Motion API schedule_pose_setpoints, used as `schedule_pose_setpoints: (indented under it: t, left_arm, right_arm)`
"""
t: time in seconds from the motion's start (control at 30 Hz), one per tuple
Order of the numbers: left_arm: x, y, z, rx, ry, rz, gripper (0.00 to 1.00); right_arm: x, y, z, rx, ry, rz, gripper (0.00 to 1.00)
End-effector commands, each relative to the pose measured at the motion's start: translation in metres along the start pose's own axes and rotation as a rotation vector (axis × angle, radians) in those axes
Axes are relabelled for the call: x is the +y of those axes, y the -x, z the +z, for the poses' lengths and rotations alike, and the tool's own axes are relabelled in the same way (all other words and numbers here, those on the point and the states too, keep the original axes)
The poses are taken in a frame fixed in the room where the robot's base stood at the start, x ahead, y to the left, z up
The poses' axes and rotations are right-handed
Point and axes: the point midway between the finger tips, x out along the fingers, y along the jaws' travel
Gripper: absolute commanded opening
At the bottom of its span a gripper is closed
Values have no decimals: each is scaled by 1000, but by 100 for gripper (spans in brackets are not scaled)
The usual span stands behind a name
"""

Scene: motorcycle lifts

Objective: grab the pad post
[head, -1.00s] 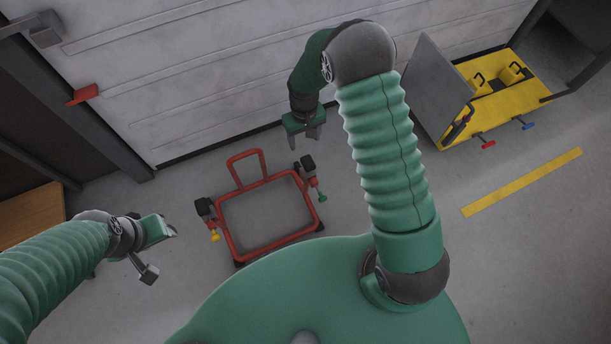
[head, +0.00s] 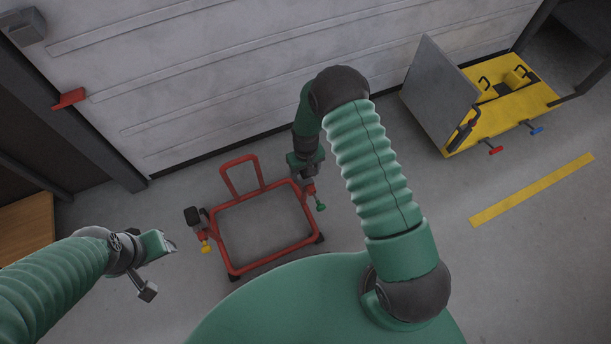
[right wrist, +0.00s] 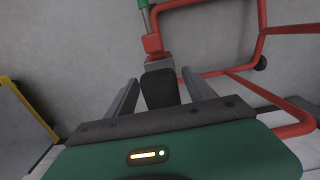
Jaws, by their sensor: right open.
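A red tubular stand (head: 222,245) is on the floor in the head view, with a pad post at each side. The right pad post has a red bracket and a green knob (head: 321,207); its dark top is mostly hidden by my right gripper (head: 306,172). In the right wrist view, the black pad (right wrist: 160,88) of this post lies between the open fingers of my right gripper (right wrist: 159,84), with gaps at both sides. The left pad post has a black pad (head: 192,216) and a yellow knob (head: 206,249). My left gripper (head: 160,265) is left of the stand; its opening is unclear.
A yellow lift (head: 515,105) with an upright grey plate (head: 437,95) stands at the upper right. A white shutter door (head: 230,70) runs behind the stand. A yellow floor stripe (head: 530,190) lies at the right, with clear floor around it.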

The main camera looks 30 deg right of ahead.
Motion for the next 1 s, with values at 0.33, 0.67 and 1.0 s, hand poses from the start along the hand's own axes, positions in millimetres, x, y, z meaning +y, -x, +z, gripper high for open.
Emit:
schedule_pose_setpoints:
  t: [0.33,0.67,1.0]
  left_arm:
    - [0,1,0,0,0,0,50]
    - [0,1,0,0,0,0,50]
    - [0,5,-1,0,0,0,50]
  right_arm:
    - [0,1,0,1,1,0,41]
    - [0,1,0,1,1,0,0]
    - [0,8,-1,2,1,1,0]
